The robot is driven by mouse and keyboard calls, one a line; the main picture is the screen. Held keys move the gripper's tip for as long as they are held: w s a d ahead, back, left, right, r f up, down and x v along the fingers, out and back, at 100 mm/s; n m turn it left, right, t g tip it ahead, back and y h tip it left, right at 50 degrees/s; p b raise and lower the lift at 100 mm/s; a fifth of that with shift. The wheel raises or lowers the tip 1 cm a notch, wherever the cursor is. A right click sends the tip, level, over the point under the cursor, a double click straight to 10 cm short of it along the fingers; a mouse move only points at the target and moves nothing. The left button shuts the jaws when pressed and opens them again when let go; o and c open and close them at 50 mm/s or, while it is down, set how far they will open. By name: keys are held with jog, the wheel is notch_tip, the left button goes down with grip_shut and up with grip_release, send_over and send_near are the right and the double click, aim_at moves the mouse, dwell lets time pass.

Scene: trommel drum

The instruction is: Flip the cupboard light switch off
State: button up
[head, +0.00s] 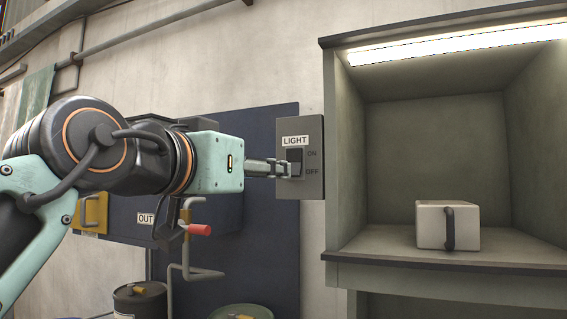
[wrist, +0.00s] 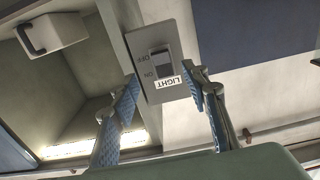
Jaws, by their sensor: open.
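The grey light switch plate (head: 314,186) is on the wall left of the cupboard, labelled LIGHT, ON above and OFF below. Its dark rocker (head: 295,156) is partly covered by my gripper (head: 284,169) in the head view. In the wrist view the plate (wrist: 153,36) appears upside down, with the rocker (wrist: 161,63) between the two fingers. My gripper (wrist: 162,80) is open and empty, its fingertips either side of the rocker's line. I cannot tell whether they touch the plate. The cupboard light (head: 455,46) is lit.
The open cupboard (head: 333,150) stands right of the switch, with a white handled box (head: 431,226) on its shelf. Left of the switch are a dark blue panel (head: 270,235), an OUT label, a red-handled lever (head: 199,230) and pipes. Drums stand below.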

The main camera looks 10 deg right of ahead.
aim_at(293, 162)
jog(key=p+x, duration=0.3)
jog(key=x, duration=0.7)
jog(key=shift+w+d, duration=0.15)
jog(key=shift+w, duration=0.15)
jog(key=shift+c, duration=0.6)
